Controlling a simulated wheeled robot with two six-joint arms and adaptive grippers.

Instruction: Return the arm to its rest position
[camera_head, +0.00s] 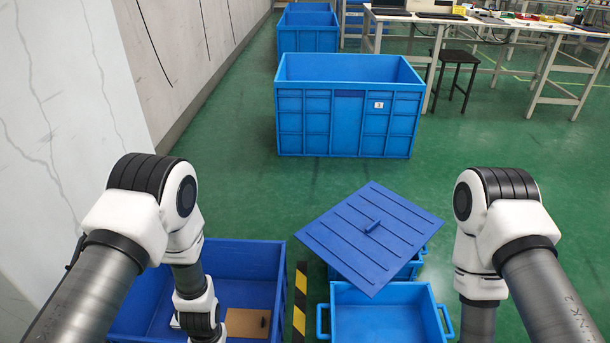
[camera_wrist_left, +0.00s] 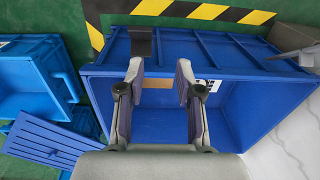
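My left arm (camera_head: 195,285) reaches down into the large blue crate (camera_head: 262,257) at the lower left of the head view. Its gripper is hidden there. In the left wrist view my left gripper (camera_wrist_left: 158,75) is open, its two fingers apart with nothing held between them, over the same blue crate (camera_wrist_left: 240,115). A brown flat piece (camera_head: 243,322) lies in the crate, with a small dark part on it. My right arm (camera_head: 480,285) hangs down at the right of the head view; its gripper is out of the picture.
A smaller blue bin (camera_head: 385,325) with side handles stands right of a black-and-yellow floor stripe (camera_head: 300,300). A blue ribbed lid (camera_head: 350,240) lies tilted over another bin behind it. A big blue crate (camera_head: 345,125) stands farther off. A wall (camera_head: 60,100) rises at the left.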

